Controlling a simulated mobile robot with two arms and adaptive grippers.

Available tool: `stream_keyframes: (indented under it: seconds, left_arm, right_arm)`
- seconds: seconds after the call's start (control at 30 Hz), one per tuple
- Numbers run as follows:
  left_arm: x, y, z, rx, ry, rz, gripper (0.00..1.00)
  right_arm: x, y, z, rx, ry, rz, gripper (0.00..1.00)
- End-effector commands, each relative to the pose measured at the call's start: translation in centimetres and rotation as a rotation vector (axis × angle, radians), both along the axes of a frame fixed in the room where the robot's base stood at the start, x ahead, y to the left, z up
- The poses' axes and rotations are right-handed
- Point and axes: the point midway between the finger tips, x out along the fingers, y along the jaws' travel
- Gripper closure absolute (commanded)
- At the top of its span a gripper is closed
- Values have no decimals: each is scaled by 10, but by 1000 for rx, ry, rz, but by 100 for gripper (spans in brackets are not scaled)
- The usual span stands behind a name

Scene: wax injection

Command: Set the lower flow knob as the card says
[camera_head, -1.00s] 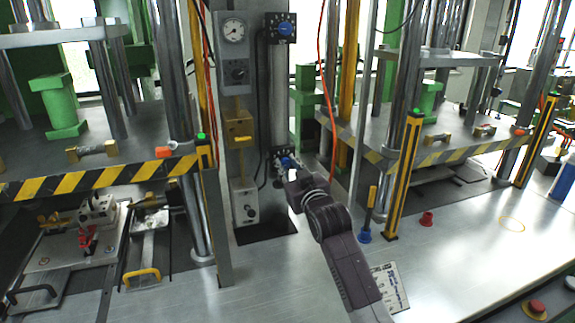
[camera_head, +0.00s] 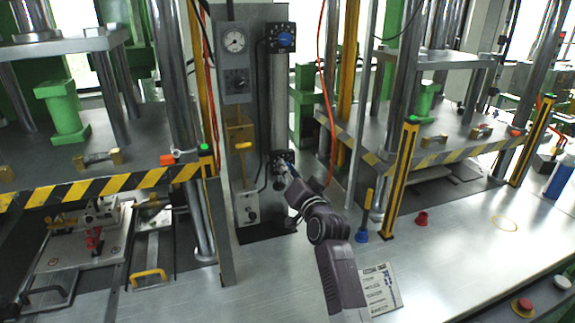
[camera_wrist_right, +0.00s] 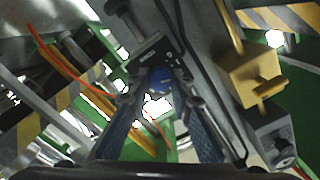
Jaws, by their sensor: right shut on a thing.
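The lower flow knob is blue and sits low on the grey column's panel. In the wrist view the knob (camera_wrist_right: 159,80) shows between the far ends of my fingers, below a dark plate with markings. My right gripper (camera_head: 285,168) is shut on the knob in the head view and hides most of it. Its two fingers (camera_wrist_right: 160,92) also show in the wrist view. The knob's pointer and scale are too small to read. The white card (camera_head: 379,288) lies on the bench right of my forearm, its text not legible. My left gripper is out of view.
The upper blue knob (camera_head: 285,38) is higher on the same column. A gauge box (camera_head: 234,55) and a brass valve block (camera_head: 240,137) are left of it. An orange hose (camera_head: 327,110) hangs close to the right. The bench (camera_head: 460,250) is mostly clear on the right.

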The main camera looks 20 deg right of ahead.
Motion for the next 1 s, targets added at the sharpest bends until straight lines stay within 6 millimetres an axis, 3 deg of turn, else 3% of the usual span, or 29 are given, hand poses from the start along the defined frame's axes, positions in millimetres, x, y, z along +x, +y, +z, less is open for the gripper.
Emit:
stream_keyframes:
  seconds: [0.5, 1.0]
  left_arm:
    - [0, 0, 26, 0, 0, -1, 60]
    - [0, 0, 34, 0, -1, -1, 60]
  right_arm:
    - [0, -1, 1, 459, 15, -1, 100]
    - [0, -1, 0, 665, 21, 0, 100]
